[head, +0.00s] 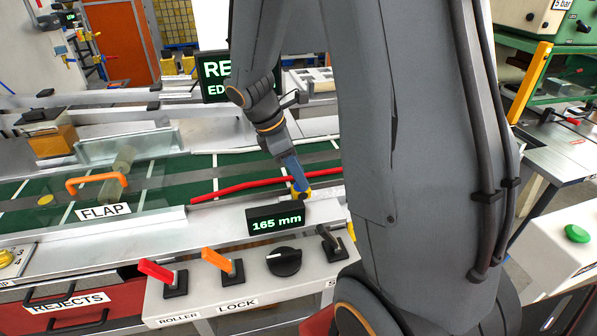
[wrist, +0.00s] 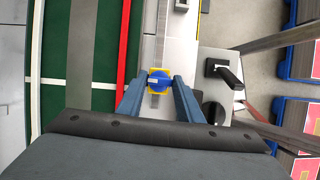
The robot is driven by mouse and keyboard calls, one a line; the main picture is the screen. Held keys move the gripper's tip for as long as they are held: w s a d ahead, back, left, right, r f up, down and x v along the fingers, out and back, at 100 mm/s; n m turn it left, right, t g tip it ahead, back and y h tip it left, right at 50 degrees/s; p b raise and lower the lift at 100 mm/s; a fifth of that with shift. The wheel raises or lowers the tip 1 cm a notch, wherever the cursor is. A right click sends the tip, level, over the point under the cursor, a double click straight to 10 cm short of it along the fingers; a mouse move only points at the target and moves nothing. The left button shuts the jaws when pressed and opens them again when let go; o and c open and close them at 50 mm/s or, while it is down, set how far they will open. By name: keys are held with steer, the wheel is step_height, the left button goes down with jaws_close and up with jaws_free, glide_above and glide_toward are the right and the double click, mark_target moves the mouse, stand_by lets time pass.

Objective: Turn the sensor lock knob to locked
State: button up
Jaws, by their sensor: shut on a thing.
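The sensor lock knob is blue and sits on a yellow block over the metal rail; in the wrist view the knob (wrist: 159,80) shows a small pale mark on its face. My gripper (wrist: 159,86) is shut on the knob, with one blue finger at each side of it. In the head view my gripper (head: 300,188) points down at the rail, and the yellow block partly shows at its tips. The knob itself is mostly hidden there. I cannot tell from the mark whether it is locked.
A display (head: 276,220) reading 165 mm stands just in front. A red rail (head: 235,188) runs along the green conveyor (head: 165,175) behind. The front panel carries a red lever (head: 158,272), an orange lever (head: 218,262), a black dial (head: 284,261) and a black lever (head: 328,239).

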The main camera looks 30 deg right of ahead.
steer(key=m+g+p, duration=0.1)
steer(key=m+p, duration=0.1)
steer(key=m, duration=0.1)
steer(key=shift+w+r+y, duration=0.1)
steer(key=shift+y, duration=0.3)
steer(key=m, duration=0.2)
steer(key=m+g+y+p, duration=0.1)
steer(key=m, duration=0.1)
steer(key=shift+w+d+m+p, duration=0.2)
steer(key=shift+m+p, duration=0.1)
steer(key=shift+m, duration=0.1)
steer(key=m+g+y+p, duration=0.1)
steer(key=m+y, duration=0.1)
steer(key=m, duration=0.2)
steer(key=shift+d+m, duration=0.1)
steer(key=shift+m, duration=0.2)
steer(key=m+y, duration=0.1)
steer(key=m, duration=0.1)
steer(key=m+p, duration=0.1)
steer(key=m, duration=0.1)
steer(key=shift+d+m+y, duration=0.2)
steer(key=shift+m+y, duration=0.2)
steer(key=o, duration=1.1)
